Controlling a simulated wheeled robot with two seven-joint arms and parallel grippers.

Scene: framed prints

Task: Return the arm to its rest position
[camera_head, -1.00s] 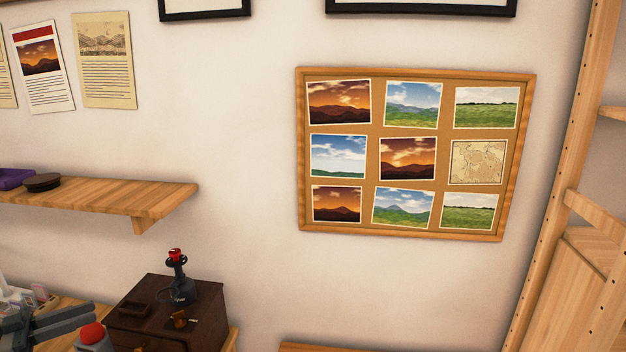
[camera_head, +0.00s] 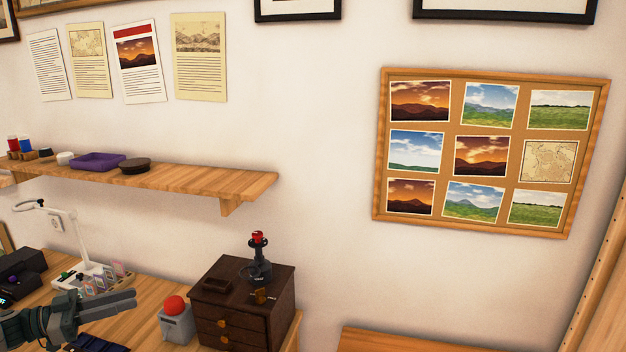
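My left gripper (camera_head: 122,299) reaches in from the lower left above the wooden desk. Its two grey fingers point right and lie close together, with nothing seen between them, so it looks shut and empty. It is left of the grey box with a red button (camera_head: 176,318) and apart from it in the picture. My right gripper is not in view.
A dark drawer cabinet (camera_head: 241,318) bears a black stand with a red top (camera_head: 259,257). A white lamp (camera_head: 88,265) stands behind my gripper. A shelf (camera_head: 200,181) with a purple tray (camera_head: 98,162) and a corkboard of prints (camera_head: 448,135) are on the wall.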

